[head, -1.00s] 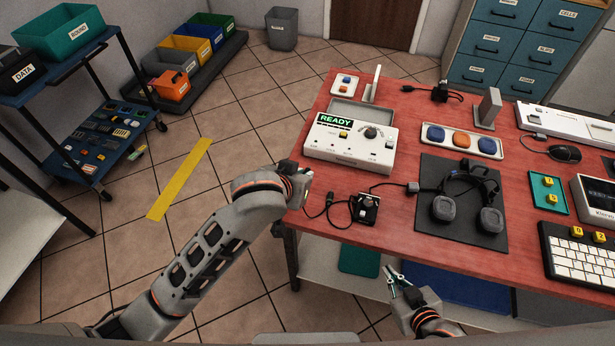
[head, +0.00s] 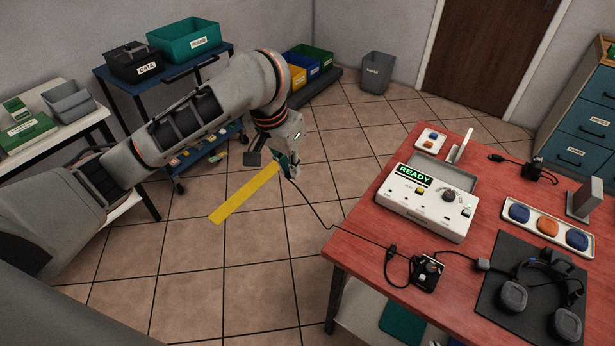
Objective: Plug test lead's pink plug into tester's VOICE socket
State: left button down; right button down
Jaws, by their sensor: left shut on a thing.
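The tester (head: 430,203) is a white box on the red table with a green READY display. Small sockets and labels line its front part; I cannot read which is VOICE. My left gripper (head: 287,168) is raised beyond the table's left edge, well left of the tester. It is shut on the end of a thin black lead (head: 316,213). The lead hangs from the gripper and runs onto the table towards a small black box (head: 428,273). The gripper hides the held plug, and I see no pink. My right gripper is out of view.
A headset (head: 540,295) lies on a dark mat right of the black box. A tray of coloured buttons (head: 547,228) lies right of the tester. A trolley with bins (head: 184,42) stands behind my left arm.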

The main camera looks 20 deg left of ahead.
pick_arm(q)
jog(key=w+d+f+n+t+h, duration=0.15)
jog(key=w+d+n, duration=0.25)
jog(key=d+n, duration=0.65)
jog(key=w+d+f+n+t, duration=0.25)
jog(key=w+d+n, duration=0.4)
jog(key=n, duration=0.65)
jog(key=w+d+f+n+t, duration=0.1)
jog(key=w+d+f+n, duration=0.2)
jog(key=d+n, duration=0.85)
jog(key=shift+s+a+f, duration=0.1)
jog(key=shift+a+f, duration=0.05)
jog(key=shift+f, duration=0.95)
jog(key=shift+s+a+f, duration=0.1)
jog(key=shift+f, duration=1)
jog(key=shift+s+f, duration=0.1)
jog(key=shift+f, duration=1.15)
jog(key=c, duration=2)
grip_release()
